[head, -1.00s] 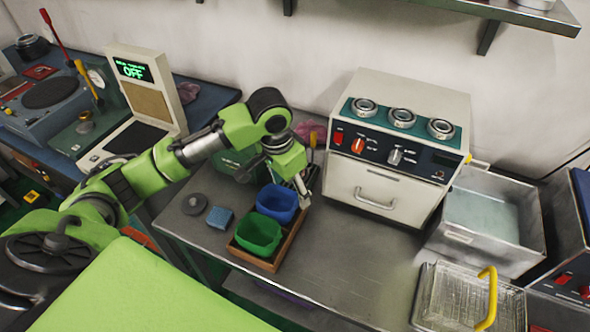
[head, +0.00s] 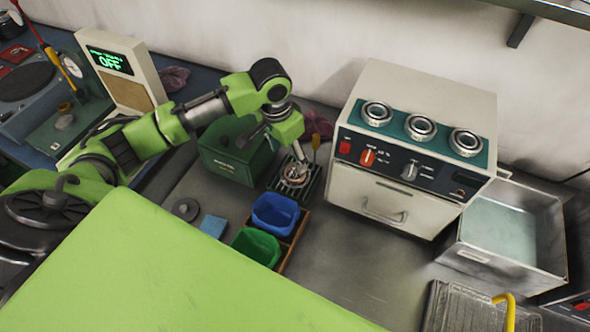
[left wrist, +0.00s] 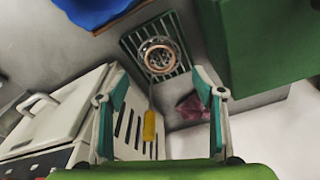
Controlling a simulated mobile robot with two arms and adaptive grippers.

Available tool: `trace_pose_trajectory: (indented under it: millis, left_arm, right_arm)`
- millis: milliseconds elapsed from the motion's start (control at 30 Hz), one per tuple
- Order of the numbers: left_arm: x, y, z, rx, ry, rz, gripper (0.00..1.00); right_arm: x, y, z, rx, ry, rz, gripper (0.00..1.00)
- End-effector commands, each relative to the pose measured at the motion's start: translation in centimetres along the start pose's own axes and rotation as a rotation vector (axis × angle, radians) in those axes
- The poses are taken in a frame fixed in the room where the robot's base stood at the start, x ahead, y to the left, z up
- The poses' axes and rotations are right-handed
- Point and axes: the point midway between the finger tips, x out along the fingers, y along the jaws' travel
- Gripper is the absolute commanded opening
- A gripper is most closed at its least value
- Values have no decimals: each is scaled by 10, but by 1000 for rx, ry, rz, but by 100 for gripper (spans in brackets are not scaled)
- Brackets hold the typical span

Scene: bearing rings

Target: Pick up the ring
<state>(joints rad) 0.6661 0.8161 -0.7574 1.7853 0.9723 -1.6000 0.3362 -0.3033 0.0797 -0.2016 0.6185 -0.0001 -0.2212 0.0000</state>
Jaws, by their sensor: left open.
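A metal bearing ring (head: 291,180) with a copper-coloured tone lies on a dark green slatted rack (head: 306,193) behind the blue bin. In the left wrist view the ring (left wrist: 159,57) sits on the rack's bars (left wrist: 136,47), ahead of the fingers. My left gripper (head: 299,160) is above the rack, its fingers pointing down. Its fingers stand wide apart and empty in the left wrist view (left wrist: 162,85), with the ring lying beyond the gap. Three more silver rings (head: 421,128) sit on top of the white oven. My right gripper is out of view.
The blue bin (head: 275,214) and green bin (head: 257,246) stand in a wooden tray in front of the rack. A dark green box (head: 237,150) is left of it, the white oven (head: 405,208) right. A yellow-handled tool (left wrist: 150,126) stands close by.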

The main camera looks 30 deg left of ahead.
Motion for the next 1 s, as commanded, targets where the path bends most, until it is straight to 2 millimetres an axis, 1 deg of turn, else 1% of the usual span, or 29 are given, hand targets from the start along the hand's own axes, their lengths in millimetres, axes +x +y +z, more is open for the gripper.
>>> trace_pose_trajectory:
  millis: [33,100,200,267,367,433,533,700,800,1000]
  left_arm:
    - [10,1,1,-1,-3,2,62]
    - [21,1,0,-1,-2,2,62]
    - [32,0,0,0,0,1,62]
    - [36,0,0,0,0,0,62]
    - [41,0,-2,1,0,0,62]
    - [48,1,-3,-1,-2,1,62]
    - [62,1,-7,-1,-2,1,62]
    - [84,1,-8,0,-1,1,62]
    - [90,0,-8,0,0,-1,62]
    - [90,0,-7,1,0,-1,62]
  right_arm:
    - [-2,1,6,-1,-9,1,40]
    - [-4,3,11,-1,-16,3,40]
    - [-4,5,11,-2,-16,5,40]
    - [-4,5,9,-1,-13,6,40]
    - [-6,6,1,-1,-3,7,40]
    - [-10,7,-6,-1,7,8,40]
    - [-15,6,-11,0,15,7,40]
    - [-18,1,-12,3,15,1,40]
    - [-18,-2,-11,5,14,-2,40]
    - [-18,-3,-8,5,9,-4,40]
